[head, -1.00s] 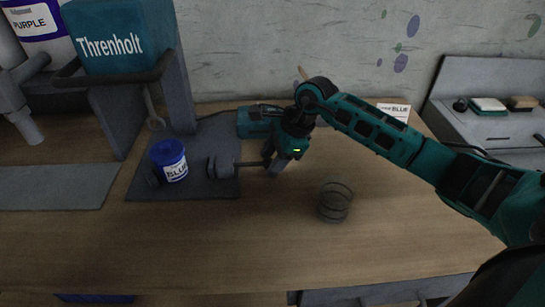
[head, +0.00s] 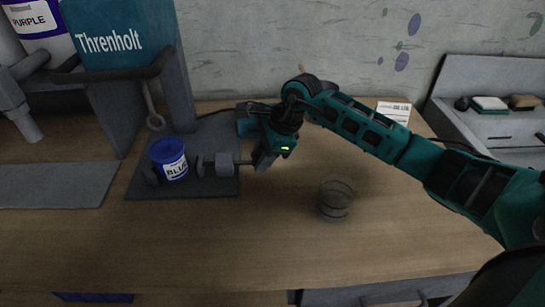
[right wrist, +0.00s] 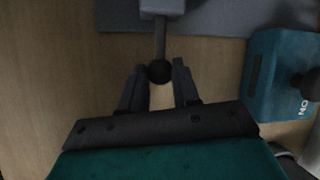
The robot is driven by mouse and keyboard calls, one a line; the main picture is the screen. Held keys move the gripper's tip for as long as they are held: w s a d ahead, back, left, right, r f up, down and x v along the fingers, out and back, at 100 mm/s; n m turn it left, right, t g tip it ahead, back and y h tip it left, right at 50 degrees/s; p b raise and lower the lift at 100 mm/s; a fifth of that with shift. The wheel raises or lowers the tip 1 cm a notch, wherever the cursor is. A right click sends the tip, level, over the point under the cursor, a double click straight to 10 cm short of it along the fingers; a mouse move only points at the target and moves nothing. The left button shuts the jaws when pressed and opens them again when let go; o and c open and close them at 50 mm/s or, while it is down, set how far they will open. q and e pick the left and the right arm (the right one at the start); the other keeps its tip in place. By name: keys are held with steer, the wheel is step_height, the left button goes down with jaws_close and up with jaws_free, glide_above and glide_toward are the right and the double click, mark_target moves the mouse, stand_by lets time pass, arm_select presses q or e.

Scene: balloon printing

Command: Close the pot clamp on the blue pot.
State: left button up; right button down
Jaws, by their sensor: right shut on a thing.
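The blue pot (head: 168,158) with a white "BLUE" label stands upright on a dark grey base plate (head: 215,187) in the head view. The pot clamp (head: 223,163) is a grey block to its right, with a pad facing the pot and a rod sticking out right. A small gap seems to show between pad and pot. My right gripper (head: 262,163) is shut on the clamp's rod end. In the right wrist view its fingers (right wrist: 159,88) straddle the rod's dark ball knob (right wrist: 160,72). My left gripper is not in view.
A teal "Threnholt" machine (head: 120,35) stands behind the pot. A teal box marked "ON" (right wrist: 275,75) sits close right of my gripper in the wrist view. A wire coil (head: 335,198) stands on the wooden table. The table front is clear.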

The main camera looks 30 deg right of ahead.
steer(key=shift+w+a, duration=0.3)
steer(key=shift+a, duration=0.3)
steer(key=shift+w+a, duration=0.25)
steer(key=shift+a, duration=0.3)
steer(key=c, duration=0.8)
jaws_free()
steer(key=shift+d+r, duration=0.1)
steer(key=v, duration=1.2)
steer(key=shift+s+d+r, duration=0.1)
steer(key=shift+s+r, duration=0.05)
steer(key=shift+r, duration=0.2)
